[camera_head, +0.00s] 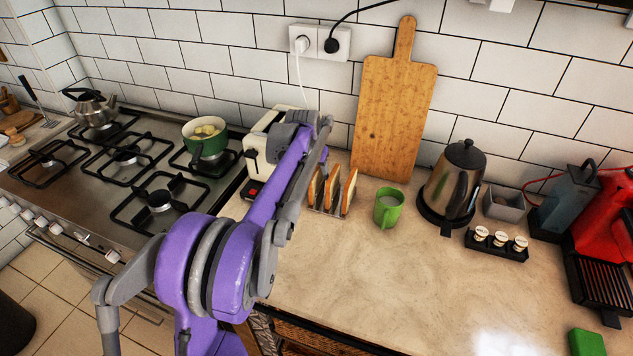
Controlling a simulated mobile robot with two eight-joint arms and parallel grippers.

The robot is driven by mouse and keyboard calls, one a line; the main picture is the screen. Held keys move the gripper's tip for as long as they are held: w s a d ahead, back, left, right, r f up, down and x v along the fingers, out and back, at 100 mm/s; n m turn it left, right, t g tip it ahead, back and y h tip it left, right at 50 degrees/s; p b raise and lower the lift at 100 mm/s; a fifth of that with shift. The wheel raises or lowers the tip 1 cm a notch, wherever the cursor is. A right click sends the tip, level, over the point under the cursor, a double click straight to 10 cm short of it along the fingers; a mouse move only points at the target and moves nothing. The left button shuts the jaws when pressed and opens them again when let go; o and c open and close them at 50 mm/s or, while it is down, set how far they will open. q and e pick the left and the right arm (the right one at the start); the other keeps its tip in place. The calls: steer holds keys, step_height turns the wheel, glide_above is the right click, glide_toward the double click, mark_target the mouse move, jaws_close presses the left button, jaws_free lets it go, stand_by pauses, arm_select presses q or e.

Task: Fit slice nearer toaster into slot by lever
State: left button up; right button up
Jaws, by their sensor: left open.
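The cream toaster (257,165) stands on the counter beside the stove, partly hidden behind my purple and grey left arm. A red part (254,191) shows low on its near side; its slots are hidden. To its right, bread slices (332,188) stand upright in a small rack (327,212). The slice nearest the toaster (313,187) is partly covered by my arm. My left gripper (322,161) is open above the rack, close to the slices' upper edges. Its fingertips are small and partly hidden by the arm, so I cannot tell whether they touch bread. My right gripper is not in view.
A green mug (389,208) stands right of the rack, with a kettle (454,184) beyond. A wooden board (393,115) leans on the wall behind. A green pot (205,140) sits on the stove left of the toaster. The front counter is clear.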

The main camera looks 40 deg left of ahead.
arm_select(q)
steer(key=shift+f, duration=0.15)
steer(key=shift+c, duration=0.3)
jaws_close()
